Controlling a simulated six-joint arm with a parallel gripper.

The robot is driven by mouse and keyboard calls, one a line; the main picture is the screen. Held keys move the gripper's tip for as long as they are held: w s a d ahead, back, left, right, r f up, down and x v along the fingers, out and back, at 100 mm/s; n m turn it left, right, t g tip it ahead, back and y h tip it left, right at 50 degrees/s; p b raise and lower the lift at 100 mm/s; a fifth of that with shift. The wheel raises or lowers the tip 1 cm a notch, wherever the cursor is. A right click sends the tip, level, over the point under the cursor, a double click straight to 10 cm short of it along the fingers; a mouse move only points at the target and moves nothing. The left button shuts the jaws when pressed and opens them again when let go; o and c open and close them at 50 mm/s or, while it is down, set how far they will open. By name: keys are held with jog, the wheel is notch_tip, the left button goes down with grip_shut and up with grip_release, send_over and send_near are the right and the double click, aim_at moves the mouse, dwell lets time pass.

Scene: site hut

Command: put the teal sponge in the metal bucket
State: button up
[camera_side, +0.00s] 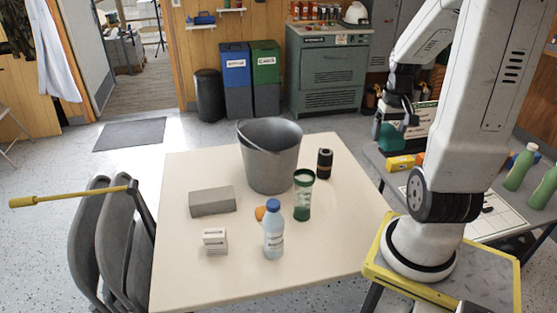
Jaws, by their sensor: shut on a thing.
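The metal bucket (268,165) stands upright towards the back of the cream table, open at the top. My gripper (393,127) is raised to the right of the bucket, beyond the table's right edge and clear of the bucket. It is shut on the teal sponge (388,138), which shows just below the fingers. Part of the sponge is hidden by the fingers. The inside bottom of the bucket cannot be seen.
On the table (180,280) are a black canister (324,164), a green-and-clear tumbler (303,198), a blue-white bottle (273,232), a small orange thing (260,213), a grey block (212,201) and white boxes (215,241). A side table (485,225) with green bottles is at right.

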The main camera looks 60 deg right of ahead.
aim_at(385, 128)
jog(key=shift+r, duration=0.5)
jog(key=shift+w+d+r, duration=0.15)
jog(key=shift+w+r, duration=0.05)
jog(key=shift+r, duration=0.25)
jog(key=shift+w+d+r, duration=0.1)
jog(key=shift+w+r, duration=0.05)
jog(key=shift+r, duration=0.25)
jog(key=shift+w+d+n, duration=0.15)
jog(key=shift+w+n, duration=0.15)
jog(key=w+d+n, duration=0.1)
jog(key=w+n, duration=0.2)
jog(key=w, duration=0.6)
jog(key=w+d+r+n, duration=0.1)
jog(key=w+n, duration=0.3)
jog(key=w, duration=0.5)
jog(key=w+d+n, duration=0.2)
jog(key=w+n, duration=0.1)
jog(key=w, duration=0.6)
jog(key=w+a+f+n, duration=0.1)
jog(key=w+a+n, duration=0.35)
jog(key=w, duration=0.55)
jog(key=shift+m, duration=0.25)
jog(key=shift+s+a+f, duration=0.1)
jog(key=shift+f, duration=1.25)
jog(key=shift+s+f, duration=0.1)
jog(key=shift+f, duration=1.25)
jog(key=shift+f, duration=0.1)
notch_tip(385, 128, down, 13)
